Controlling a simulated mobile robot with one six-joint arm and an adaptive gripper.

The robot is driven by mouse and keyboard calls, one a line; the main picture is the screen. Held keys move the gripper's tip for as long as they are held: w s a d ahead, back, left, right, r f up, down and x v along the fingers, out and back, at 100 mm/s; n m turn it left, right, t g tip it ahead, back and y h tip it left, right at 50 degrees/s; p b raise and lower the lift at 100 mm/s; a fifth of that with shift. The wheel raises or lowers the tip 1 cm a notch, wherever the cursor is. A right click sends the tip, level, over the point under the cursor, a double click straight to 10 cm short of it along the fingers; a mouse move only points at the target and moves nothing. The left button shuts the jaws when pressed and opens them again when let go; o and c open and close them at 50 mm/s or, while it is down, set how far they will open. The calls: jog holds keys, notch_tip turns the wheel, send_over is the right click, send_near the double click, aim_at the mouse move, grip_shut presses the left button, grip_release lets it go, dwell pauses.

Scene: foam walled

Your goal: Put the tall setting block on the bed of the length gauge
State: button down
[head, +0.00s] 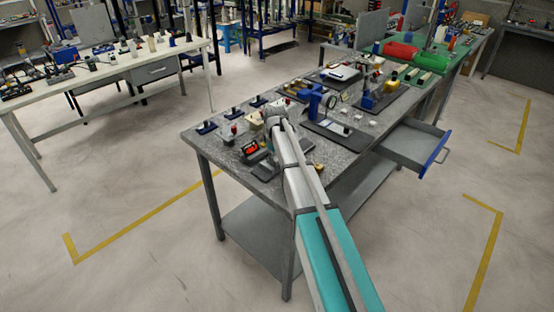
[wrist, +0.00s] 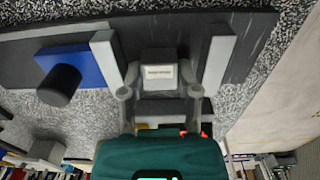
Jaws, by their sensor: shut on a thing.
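My gripper (wrist: 160,76) is shut on a grey block (wrist: 158,56) with a small white label, seen from above in the wrist view. I take it to be the tall setting block; its height and lower end are hidden. It is over or in front of a long dark plate (wrist: 40,65), which may be the length gauge's bed; I cannot tell if they touch. A blue block (wrist: 75,66) with a black cylinder (wrist: 59,85) is on the plate to the left. In the head view, my arm hides most of the gripper area.
The speckled grey table (head: 215,150) is crowded with fixtures. A dial gauge (head: 333,100) stands to the right of my arm. Small blue pieces with black knobs (head: 207,127) line the left side. An open drawer (head: 415,148) sticks out at the right.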

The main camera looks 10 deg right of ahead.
aim_at(275, 159)
jog(key=shift+f, duration=0.2)
jog(key=c, duration=0.6)
grip_release()
jog(key=shift+r, duration=0.15)
notch_tip(275, 159, up, 12)
jog(key=p, duration=1.2)
jog(key=shift+s, duration=0.1)
jog(key=s+m, duration=0.2)
jog(key=s, duration=0.7)
jog(key=s+m, duration=0.2)
jog(key=s, duration=0.8)
jog(key=s+m, duration=0.3)
jog(key=s, duration=0.7)
jog(key=shift+d, duration=0.4)
